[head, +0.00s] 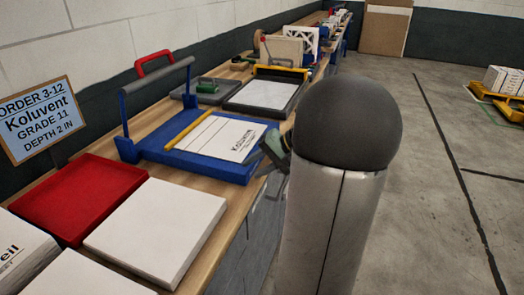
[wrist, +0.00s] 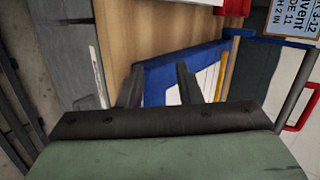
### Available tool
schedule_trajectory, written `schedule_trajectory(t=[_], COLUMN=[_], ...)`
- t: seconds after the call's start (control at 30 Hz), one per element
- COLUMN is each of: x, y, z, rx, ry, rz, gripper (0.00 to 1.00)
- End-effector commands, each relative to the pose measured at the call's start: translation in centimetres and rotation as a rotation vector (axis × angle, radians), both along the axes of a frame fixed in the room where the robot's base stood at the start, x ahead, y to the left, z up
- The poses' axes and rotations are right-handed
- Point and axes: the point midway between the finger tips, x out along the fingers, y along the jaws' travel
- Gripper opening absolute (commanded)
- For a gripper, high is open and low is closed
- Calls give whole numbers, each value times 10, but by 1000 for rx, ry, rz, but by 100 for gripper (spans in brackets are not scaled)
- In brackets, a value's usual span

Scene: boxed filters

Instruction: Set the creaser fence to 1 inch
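The creaser (head: 135,150) is a blue bed with a raised grey bar on blue uprights, standing on the bench in the head view. Its yellow fence (head: 187,131) lies across the bed, along the left edge of a white printed card (head: 232,140). In the wrist view the blue bed (wrist: 156,78) shows behind the fingers, with the yellow fence (wrist: 223,78) to their right. My gripper (wrist: 158,85) is open, its two dark fingers apart with nothing seen held between them. In the head view my gripper (head: 274,150) is at the bed's right edge, partly hidden by my arm. The fence's scale setting is not readable.
A red tray (head: 80,195) and white card stack (head: 158,228) stand nearer on the bench. A grey tray with white sheet (head: 265,94) stands beyond. The floor at right is mostly clear.

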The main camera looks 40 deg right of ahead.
Motion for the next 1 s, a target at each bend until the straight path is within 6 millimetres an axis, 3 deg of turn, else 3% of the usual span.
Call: schedule_trajectory(t=[0.03, 0.1, 0.2, 0.3, 0.37, 0.47, 0.57, 0.77, 1.0], x=[-10, -26, -59, -91, -107, -121, -119, -86, -34], y=[-49, -105, -173, -221, -239, -255, -259, -256, -251], z=[-25, -33, -40, -43, -43, -43, -42, -49, -59], rx=[40, 74, 93, 91, 86, 80, 78, 81, 80], ry=[-71, -182, -327, -437, -482, -525, -539, -536, -534], rz=[-99, -207, -343, -441, -483, -517, -526, -524, -525], gripper=[32, 32, 32, 32, 32, 32, 32, 32, 32])
